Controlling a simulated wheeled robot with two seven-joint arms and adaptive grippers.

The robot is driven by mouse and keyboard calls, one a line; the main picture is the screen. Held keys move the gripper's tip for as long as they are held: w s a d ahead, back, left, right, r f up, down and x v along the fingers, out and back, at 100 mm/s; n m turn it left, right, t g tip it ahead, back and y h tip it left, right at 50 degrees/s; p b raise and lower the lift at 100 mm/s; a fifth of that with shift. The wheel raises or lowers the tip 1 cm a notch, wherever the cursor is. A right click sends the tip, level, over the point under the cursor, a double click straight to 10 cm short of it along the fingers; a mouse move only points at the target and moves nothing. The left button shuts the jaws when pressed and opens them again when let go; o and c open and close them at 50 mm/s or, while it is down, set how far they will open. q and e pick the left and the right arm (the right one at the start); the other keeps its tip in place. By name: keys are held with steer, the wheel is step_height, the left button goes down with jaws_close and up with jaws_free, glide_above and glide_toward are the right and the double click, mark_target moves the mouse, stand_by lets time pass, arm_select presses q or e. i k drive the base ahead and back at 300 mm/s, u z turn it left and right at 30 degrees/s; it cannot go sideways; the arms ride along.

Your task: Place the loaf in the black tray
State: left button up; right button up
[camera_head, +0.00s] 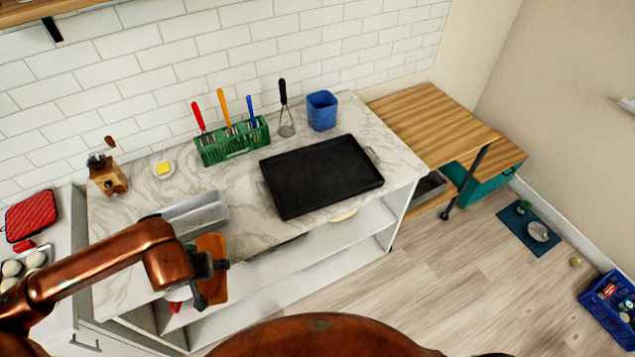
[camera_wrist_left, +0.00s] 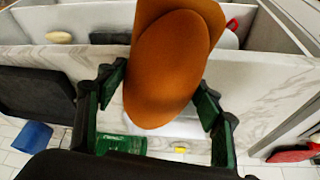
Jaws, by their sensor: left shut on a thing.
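The orange-brown loaf (camera_head: 212,283) is in my left gripper (camera_head: 211,280), in front of the counter's front edge. In the left wrist view the loaf (camera_wrist_left: 172,68) stands between the two green fingers of my left gripper (camera_wrist_left: 160,105), which is shut on it. The black tray (camera_head: 320,175) lies flat and empty on the marble counter, to the right of and behind the loaf. Part of the dark tray (camera_wrist_left: 35,95) also shows at the left of the left wrist view. My right gripper is not in view.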

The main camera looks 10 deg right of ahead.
mark_target(320, 175)
steer(key=u, duration=1.65)
steer(key=i, duration=1.1)
steer(key=z, duration=3.9)
steer(key=i, duration=0.5)
